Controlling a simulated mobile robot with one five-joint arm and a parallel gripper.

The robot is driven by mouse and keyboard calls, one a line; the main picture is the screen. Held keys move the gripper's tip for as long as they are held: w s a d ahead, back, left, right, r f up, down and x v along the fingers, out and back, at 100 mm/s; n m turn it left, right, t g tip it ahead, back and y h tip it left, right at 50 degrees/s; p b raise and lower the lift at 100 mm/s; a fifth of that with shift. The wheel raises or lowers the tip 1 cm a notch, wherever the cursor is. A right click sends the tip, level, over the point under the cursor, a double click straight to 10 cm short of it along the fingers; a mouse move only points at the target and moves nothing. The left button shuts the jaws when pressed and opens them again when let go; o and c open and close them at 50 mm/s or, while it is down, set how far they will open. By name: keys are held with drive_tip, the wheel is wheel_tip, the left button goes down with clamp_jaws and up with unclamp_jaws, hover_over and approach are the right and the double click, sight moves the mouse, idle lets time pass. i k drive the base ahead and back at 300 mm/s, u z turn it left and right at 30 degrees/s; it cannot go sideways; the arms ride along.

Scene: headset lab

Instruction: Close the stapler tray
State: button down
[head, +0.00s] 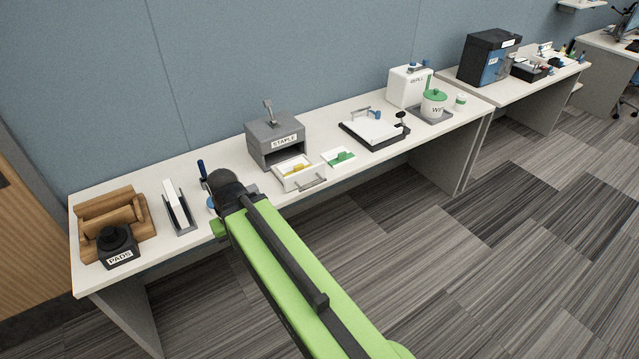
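The stapler (275,140) is a grey box labelled "STAPLE" with a lever on top. It stands on the white table, left of centre. Its tray (299,175) is pulled out at the front, with a yellow item inside and a metal bar handle (312,184) facing the table's front edge. My green arm reaches up from the bottom of the view and ends in a dark joint left of the tray. My gripper's fingers are not visible, so I cannot see whether they are open or what they touch.
A small white tray with a green item (341,157) lies just right of the stapler tray. Left stand a wooden rack (115,210), a black "PADS" holder (118,248) and a grey upright holder (177,208). A black-and-white board (372,131) is farther right. Floor in front is clear.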

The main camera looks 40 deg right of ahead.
sight(316, 172)
drive_tip(key=i, duration=0.9)
drive_tip(key=u, duration=0.05)
